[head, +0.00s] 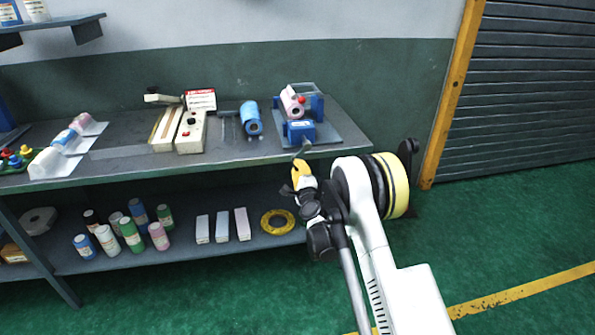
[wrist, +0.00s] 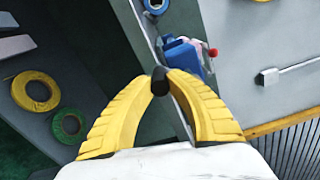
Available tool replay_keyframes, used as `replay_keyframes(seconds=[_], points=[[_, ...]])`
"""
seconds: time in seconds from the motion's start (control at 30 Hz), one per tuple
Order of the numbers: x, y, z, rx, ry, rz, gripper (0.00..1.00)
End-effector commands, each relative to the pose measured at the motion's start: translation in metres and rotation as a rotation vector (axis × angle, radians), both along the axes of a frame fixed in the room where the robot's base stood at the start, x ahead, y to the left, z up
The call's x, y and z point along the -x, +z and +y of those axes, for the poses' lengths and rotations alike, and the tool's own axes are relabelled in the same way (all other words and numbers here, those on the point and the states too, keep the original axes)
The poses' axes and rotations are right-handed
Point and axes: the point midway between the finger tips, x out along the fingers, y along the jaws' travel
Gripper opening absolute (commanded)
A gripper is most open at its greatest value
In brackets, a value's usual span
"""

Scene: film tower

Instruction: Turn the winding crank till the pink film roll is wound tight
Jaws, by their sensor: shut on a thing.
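The pink film roll (head: 292,103) sits in the blue winding device (head: 301,132) at the right end of the bench top. In the wrist view the blue device (wrist: 183,55) shows behind my fingers, with only a little pink beside it. The winding crank (head: 306,145) sticks out over the front bench edge. My gripper (head: 299,171) is at the crank, just below the edge. In the wrist view my yellow fingers (wrist: 160,82) are shut on the crank's black knob (wrist: 159,76). How tight the roll is wound I cannot tell.
A blue roll (head: 251,117) and a white sealing device (head: 191,131) stand left on the bench (head: 120,168). A shutter (head: 530,90) is at right; the green floor there is clear.

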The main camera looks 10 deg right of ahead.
Motion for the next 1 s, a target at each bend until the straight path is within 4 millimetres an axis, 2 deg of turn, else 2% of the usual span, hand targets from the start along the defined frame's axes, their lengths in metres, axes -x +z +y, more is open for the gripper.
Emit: replay_keyframes(seconds=[0.4,1.0], points=[[0.0,0.012,0.001,-0.212,0.001,0.001,0.0],[0.0,0.014,0.001,-0.25,0.001,0.001,0.0]])
